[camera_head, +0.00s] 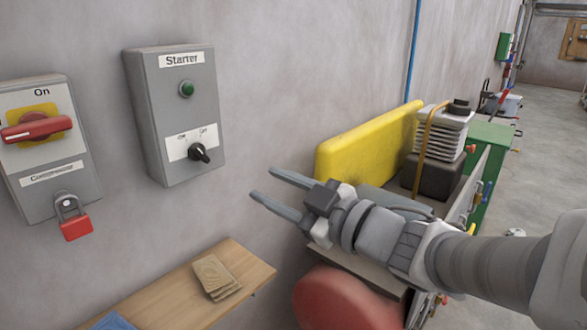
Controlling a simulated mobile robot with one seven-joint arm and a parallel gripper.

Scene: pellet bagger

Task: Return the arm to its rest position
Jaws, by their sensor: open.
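My arm reaches in from the right edge of the head view. My gripper (274,192) is open and empty, with its two grey fingers pointing left toward the wall. It is in free air, right of and below the grey Starter box (150,110) and apart from it in the picture. The Starter box has a green button (187,89) and a black rotary knob (199,152). My arm hides part of the machine behind it.
A grey switch box (50,150) with a red handle (37,130) and red padlock (75,228) hangs at left. A wooden shelf (150,295) with brown packets (215,277) is below. A machine with a yellow guard (365,145) and red round part (345,300) stands near my arm.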

